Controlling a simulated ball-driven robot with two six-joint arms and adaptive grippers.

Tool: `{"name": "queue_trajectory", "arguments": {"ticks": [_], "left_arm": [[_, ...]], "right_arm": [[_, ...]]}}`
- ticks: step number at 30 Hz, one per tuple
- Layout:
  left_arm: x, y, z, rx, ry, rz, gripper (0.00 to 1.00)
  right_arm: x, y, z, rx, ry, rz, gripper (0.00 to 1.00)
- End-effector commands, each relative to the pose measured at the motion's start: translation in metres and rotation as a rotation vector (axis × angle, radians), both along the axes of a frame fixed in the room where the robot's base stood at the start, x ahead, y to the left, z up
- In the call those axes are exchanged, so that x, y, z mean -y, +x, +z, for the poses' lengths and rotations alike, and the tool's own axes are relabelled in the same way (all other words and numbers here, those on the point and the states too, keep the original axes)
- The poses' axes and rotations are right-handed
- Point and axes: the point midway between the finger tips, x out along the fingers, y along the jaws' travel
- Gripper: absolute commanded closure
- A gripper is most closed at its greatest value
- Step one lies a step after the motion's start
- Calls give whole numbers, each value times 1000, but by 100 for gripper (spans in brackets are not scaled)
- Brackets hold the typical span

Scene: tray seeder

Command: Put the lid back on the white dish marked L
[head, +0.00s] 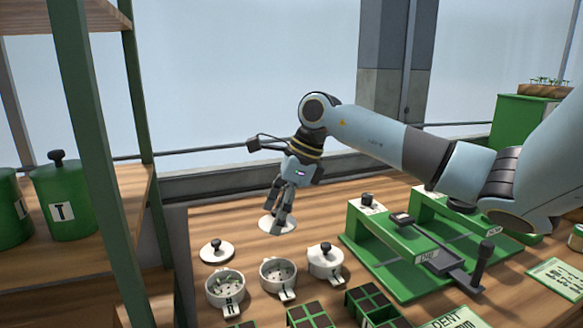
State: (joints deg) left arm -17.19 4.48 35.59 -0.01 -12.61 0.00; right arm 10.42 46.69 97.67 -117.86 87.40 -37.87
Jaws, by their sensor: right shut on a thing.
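Three small white dishes stand in a row at the front of the bench. One white lid (217,252) with a dark knob lies behind the left dish. My right gripper (277,212) points down, shut on another white lid (277,226), behind the middle dish. Its knob is hidden by the fingers. I cannot tell whether this lid touches the bench.
A green seeder frame (385,263) with a dark handled bar stands right of the dishes. Green cell trays (309,317) sit in front. Green lidded canisters (66,203) stand on the left shelf, with a green post before it. Bare wood lies around the held lid.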

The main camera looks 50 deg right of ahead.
Motion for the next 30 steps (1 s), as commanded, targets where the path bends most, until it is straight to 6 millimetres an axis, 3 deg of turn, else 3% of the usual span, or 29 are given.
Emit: {"name": "queue_trajectory", "arguments": {"ticks": [1, 3, 9, 20, 30], "left_arm": [[0, 2, 20, 3, 0, 0, 0], [0, 2, 29, 4, 0, 0, 0], [-1, 3, 41, 5, 1, 0, 0], [-1, 2, 31, 3, 1, 0, 0], [-2, 0, 6, -1, 2, -1, 0]], "right_arm": [[-12, -8, 8, -2, 2, 10, 52], [-23, -16, 6, -2, 2, 17, 52], [-35, -29, -1, -2, -1, 19, 52], [-35, -30, -21, -2, 0, 17, 53], [-34, -30, -58, -2, -1, 17, 53]]}}
